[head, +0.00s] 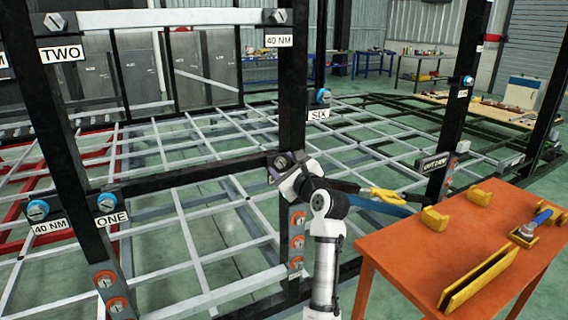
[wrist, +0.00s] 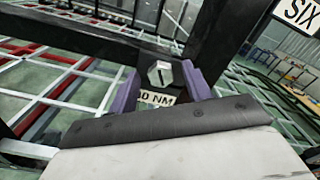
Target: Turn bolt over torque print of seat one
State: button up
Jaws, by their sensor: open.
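A silver hex bolt (wrist: 160,74) with a dark line across its head sits on a dark post. Below it a partly hidden white print reading "0 NM" (wrist: 158,98) shows. My gripper (wrist: 159,71) is open, with a purple finger on each side of the bolt head; I cannot tell whether they touch it. In the head view the bolt (head: 281,161) is at the right end of a dark crossbar, and my gripper (head: 276,172) is at it. The "ONE" label (head: 112,219) is at the crossbar's left end, under a blue bolt (head: 107,202).
Another "40 NM" print (head: 50,226) is at far left under a blue bolt (head: 37,209). Labels "TWO" (head: 62,53), "40 NM" (head: 279,41) and "SIX" (head: 318,114) sit near other bolts. An orange table (head: 410,255) with yellow holders and a blue-handled tool (head: 536,222) stands right.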

jog(key=shift+w, duration=0.1)
jog(key=c, duration=1)
jog(key=shift+n, duration=0.4)
